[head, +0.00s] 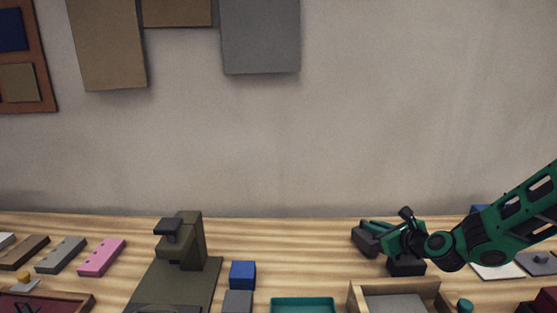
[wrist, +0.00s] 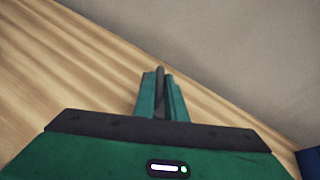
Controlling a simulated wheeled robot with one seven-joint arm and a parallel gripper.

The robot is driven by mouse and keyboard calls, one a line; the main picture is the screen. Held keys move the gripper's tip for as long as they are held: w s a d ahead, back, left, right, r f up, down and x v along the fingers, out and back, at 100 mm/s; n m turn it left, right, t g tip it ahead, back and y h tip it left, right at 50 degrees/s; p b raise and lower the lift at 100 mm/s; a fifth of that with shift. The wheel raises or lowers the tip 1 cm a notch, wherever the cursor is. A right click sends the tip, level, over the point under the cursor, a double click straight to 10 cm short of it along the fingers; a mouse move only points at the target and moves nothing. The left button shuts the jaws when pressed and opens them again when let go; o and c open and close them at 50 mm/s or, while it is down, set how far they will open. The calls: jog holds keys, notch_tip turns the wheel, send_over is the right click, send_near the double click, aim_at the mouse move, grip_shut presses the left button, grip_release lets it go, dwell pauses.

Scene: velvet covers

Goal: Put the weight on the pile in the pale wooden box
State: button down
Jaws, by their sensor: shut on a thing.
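The pale wooden box (head: 355,298) is at the bottom edge of the head view, partly cut off. A flat grey layer (head: 398,303) shows inside it; I cannot make out separate pieces of a pile. My green gripper (head: 374,229) is above the table behind the box, its fingers pointing left. It is shut on a dark thing (head: 366,243), which I take to be the weight. In the wrist view, a thin dark part (wrist: 159,92) shows between the fingertips (wrist: 161,82); the rest is hidden. Another dark block (head: 406,268) shows below the gripper.
A teal tray (head: 303,303) is left of the box, with a blue block (head: 243,274) and an olive stand (head: 190,245) further left. A green cylinder (head: 464,305) and a grey knobbed plate (head: 538,262) are to the right. The wall is close behind.

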notch_tip(320, 180, up, 14)
jog(key=f, duration=1.2)
jog(key=shift+w+d+f, duration=0.1)
jog(key=shift+w+f, duration=0.1)
jog(key=shift+f, duration=0.05)
jog(key=shift+s+f, duration=0.15)
jog(key=shift+f, duration=0.5)
